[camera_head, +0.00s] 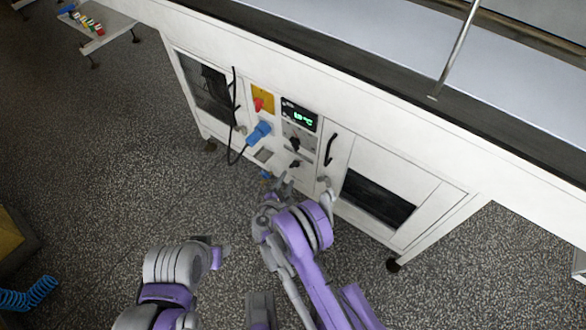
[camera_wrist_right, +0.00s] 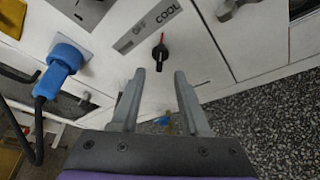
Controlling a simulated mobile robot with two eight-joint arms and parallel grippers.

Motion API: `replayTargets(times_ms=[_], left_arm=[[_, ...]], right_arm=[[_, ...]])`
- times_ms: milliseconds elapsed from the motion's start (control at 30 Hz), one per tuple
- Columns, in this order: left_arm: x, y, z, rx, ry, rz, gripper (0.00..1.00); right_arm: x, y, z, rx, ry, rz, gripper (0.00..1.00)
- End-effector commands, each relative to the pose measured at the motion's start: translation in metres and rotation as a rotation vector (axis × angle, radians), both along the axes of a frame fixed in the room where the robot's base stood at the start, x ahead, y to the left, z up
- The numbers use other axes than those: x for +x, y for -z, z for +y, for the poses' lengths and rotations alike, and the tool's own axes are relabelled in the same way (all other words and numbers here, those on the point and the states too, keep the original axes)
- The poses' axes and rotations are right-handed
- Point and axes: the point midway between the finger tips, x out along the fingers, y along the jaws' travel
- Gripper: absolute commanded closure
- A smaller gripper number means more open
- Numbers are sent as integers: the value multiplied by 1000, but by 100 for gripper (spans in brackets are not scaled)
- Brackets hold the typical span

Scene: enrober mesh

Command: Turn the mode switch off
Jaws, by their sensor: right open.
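The mode switch is a black rotary knob with a red pointer (camera_wrist_right: 159,54) on a white panel. In the right wrist view its pointer aims up, toward the COOL end of the label strip (camera_wrist_right: 147,26); OFF is to the left. In the head view it seems to be the lower dark knob (camera_head: 295,164). My right gripper (camera_wrist_right: 159,75) is open and empty. Its fingertips lie either side of the knob's line, just short of it in the picture; contact does not show. In the head view this gripper (camera_head: 283,180) is low before the panel.
A blue plug (camera_head: 259,132) with a black cable sits left of the knobs. A red knob on a yellow plate (camera_head: 261,101), a green-lit display (camera_head: 299,115), another dark knob (camera_head: 295,143) and a black door handle (camera_head: 330,149) are nearby.

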Motion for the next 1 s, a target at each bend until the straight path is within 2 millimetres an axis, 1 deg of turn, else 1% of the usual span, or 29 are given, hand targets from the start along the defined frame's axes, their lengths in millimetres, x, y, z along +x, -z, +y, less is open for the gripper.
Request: replayTargets(times_ms=[33,100,200,333,500,767,800,867,1000], left_arm=[[0,2,0,0,0,1,50],[0,3,0,0,0,1,50],[0,5,0,0,0,2,50],[1,7,0,0,0,2,50],[1,8,0,0,0,3,50],[1,8,0,0,0,3,50],[1,8,0,0,0,3,50],[1,8,0,0,0,3,50],[1,8,0,0,0,3,50]], right_arm=[[10,4,-5,-1,3,1,55],[23,8,-9,0,3,0,55],[39,13,-15,0,4,1,55],[55,17,-20,2,3,0,55],[64,20,-23,2,1,0,55],[66,20,-24,2,0,1,55],[66,20,-24,2,0,1,59],[66,20,-24,2,0,1,69],[66,20,-24,2,1,0,95]])
